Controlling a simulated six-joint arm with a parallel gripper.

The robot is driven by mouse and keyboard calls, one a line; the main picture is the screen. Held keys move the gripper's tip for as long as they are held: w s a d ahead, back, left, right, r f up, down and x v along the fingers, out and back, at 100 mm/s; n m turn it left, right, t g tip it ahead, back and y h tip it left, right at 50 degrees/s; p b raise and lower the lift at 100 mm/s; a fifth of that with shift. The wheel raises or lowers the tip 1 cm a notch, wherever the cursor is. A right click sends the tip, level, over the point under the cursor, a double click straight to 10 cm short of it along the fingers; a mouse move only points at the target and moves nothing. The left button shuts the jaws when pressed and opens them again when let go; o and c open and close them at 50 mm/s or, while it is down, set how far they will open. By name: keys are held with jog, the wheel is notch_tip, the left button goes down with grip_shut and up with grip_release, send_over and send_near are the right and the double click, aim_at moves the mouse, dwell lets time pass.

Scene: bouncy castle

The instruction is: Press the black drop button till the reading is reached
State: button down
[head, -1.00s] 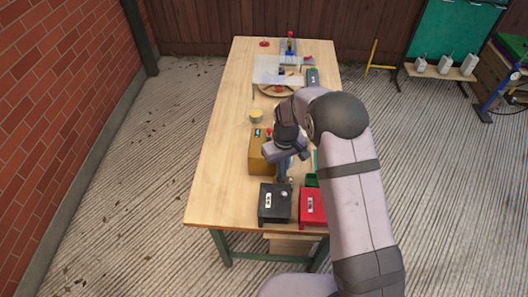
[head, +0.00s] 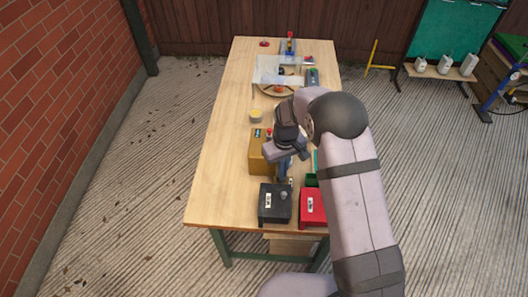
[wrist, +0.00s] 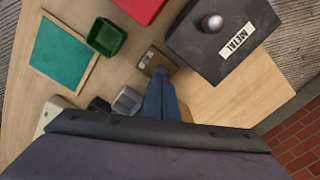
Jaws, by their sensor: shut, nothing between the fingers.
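My gripper (head: 284,173) points down over the near part of the table, just behind the black box. In the wrist view its blue fingers (wrist: 162,92) are together and empty. Their tips are over or at a small brass-coloured piece (wrist: 157,62); I cannot tell whether they touch it. The black box (head: 270,211) has a white label and a silver knob. The label reads METAL in the wrist view (wrist: 198,50). A yellow-brown box (head: 257,158) with a small display (head: 257,133) stands behind it, partly hidden by my arm. The reading is too small to make out. I cannot clearly pick out the black drop button.
A red box (head: 313,218) stands right of the black box. A green tray (wrist: 107,37) and a framed teal mat (wrist: 62,54) lie nearby. The table's left side (head: 215,150) is clear.

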jog(key=shift+f+b, duration=0.75)
jog(key=shift+f, duration=0.55)
jog(key=shift+r, duration=0.15)
jog(key=shift+r+p, duration=2.1)
jog(key=shift+r, duration=0.55)
notch_tip(320, 180, up, 4)
jog(key=shift+f+p, duration=0.25)
jog(key=shift+p, duration=0.55)
jog(key=shift+f, duration=0.1)
jog(key=shift+f+b, duration=2.35)
jog(key=shift+f, duration=0.85)
